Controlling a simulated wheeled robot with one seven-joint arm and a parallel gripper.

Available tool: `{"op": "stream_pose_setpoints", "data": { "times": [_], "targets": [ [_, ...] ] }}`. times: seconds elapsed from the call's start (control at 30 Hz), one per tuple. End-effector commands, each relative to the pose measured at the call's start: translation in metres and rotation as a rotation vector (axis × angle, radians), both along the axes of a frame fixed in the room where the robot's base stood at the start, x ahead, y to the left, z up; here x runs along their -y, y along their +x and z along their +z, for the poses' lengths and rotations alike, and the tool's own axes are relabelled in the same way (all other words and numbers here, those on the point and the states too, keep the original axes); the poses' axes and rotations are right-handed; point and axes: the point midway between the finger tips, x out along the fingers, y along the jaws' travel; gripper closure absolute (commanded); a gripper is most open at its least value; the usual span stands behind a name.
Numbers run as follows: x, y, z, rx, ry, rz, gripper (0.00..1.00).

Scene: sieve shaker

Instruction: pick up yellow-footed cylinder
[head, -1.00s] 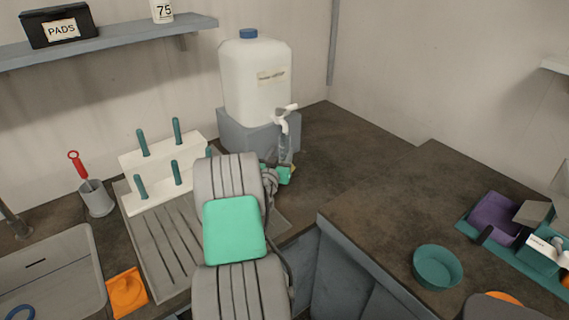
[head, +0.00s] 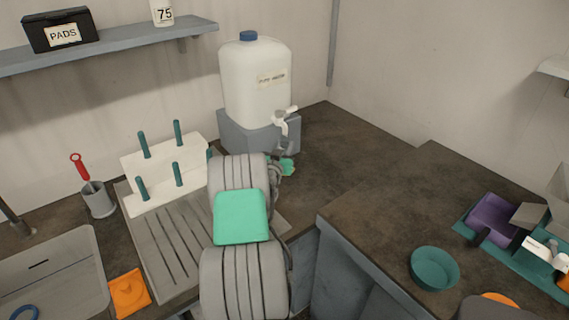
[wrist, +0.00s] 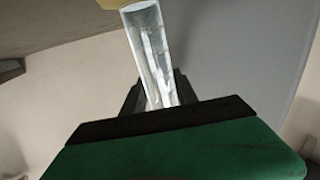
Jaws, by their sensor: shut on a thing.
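The yellow-footed cylinder (wrist: 148,45) is clear glass. In the wrist view it runs from its yellow foot (wrist: 121,3), cut off at the top edge, down between the jaws. My gripper (wrist: 158,92) is shut on it, with dark fingers on both sides. The cylinder's other end is hidden behind the green gripper body. In the head view my gripper (head: 287,167) is mostly hidden behind my arm, near the tap of the white water container. I cannot clearly make out the cylinder there.
The white container (head: 255,85) with a tap (head: 284,117) stands on a grey block (head: 240,131). A white peg rack (head: 160,165) stands on the draining board (head: 165,244), left of my arm. A teal bowl (head: 434,268) sits on the right counter. Counter behind the arm is clear.

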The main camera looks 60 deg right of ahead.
Motion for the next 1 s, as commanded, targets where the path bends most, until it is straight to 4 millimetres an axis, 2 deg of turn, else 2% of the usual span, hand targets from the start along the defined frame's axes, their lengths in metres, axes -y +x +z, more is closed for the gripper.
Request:
{"op": "stream_pose_setpoints", "data": {
  "times": [0.03, 0.17, 1.0],
  "targets": [
    [0.0, 0.0001, 0.0002, 0.0, 0.0, 0.0, 0.9],
    [-0.0001, 0.0001, 0.0002, 0.0, 0.0, 0.0, 1.0],
    [0.0, 0.0002, 0.0007, 0.0, -0.001, 0.0, 1.0]
  ]
}}
